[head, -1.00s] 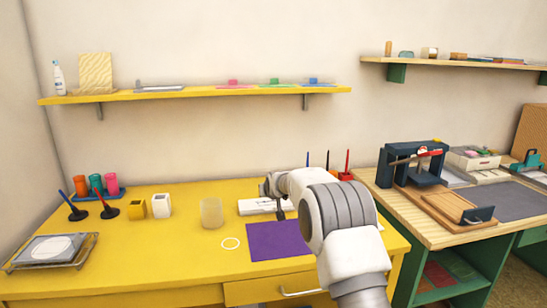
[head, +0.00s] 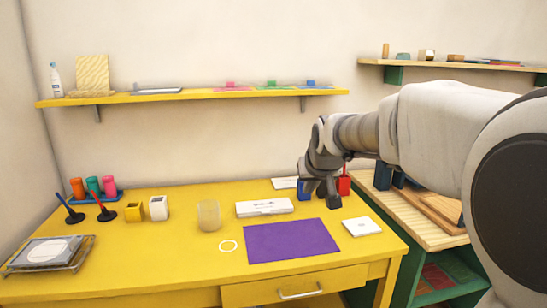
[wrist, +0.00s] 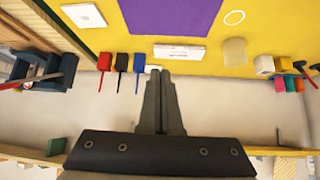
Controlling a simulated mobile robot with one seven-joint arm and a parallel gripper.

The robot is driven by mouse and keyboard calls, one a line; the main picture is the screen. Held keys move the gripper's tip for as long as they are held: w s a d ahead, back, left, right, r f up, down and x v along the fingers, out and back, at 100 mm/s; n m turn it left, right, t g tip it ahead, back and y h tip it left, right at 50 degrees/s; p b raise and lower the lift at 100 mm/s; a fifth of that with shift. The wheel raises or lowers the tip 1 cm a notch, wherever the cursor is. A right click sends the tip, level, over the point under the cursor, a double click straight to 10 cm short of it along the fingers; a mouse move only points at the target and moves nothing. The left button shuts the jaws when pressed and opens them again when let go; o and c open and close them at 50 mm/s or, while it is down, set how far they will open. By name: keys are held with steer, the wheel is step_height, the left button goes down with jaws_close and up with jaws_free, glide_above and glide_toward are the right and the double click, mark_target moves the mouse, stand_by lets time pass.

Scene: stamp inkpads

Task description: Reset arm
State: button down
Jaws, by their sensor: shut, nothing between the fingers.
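My gripper (head: 322,192) is in the head view, over the back right part of the yellow table (head: 180,250), in front of the holders there. It points downward and partly hides a blue holder (head: 303,191) behind it. In the wrist view, the fingers of my gripper (wrist: 160,72) are together with nothing between them. My arm reaches in from the right edge of the head view, bent at the elbow, and hides much of the right-hand bench.
A purple mat (head: 291,241), a white box (head: 264,207), a white pad (head: 362,226) and a translucent cup (head: 208,215) are on the table. A red holder (head: 344,184) stands close to my gripper. A yellow shelf (head: 200,95) runs along the wall.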

steer(key=s+d+f+m+g, duration=0.1)
steer(key=s+d+f+g, duration=0.15)
steer(key=s, duration=1.45)
steer(key=s+d+f+g, duration=0.1)
steer(key=s+d+f, duration=0.2)
steer(key=s, duration=1.3)
step_height(320, 180, up, 20)
steer(key=p, duration=2)
steer(key=shift+w+r+h+p, duration=0.2)
steer(key=shift+h+p, duration=0.1)
steer(key=shift+h, duration=0.1)
steer(key=shift+d+t, duration=0.1)
steer(key=shift+t, duration=0.15)
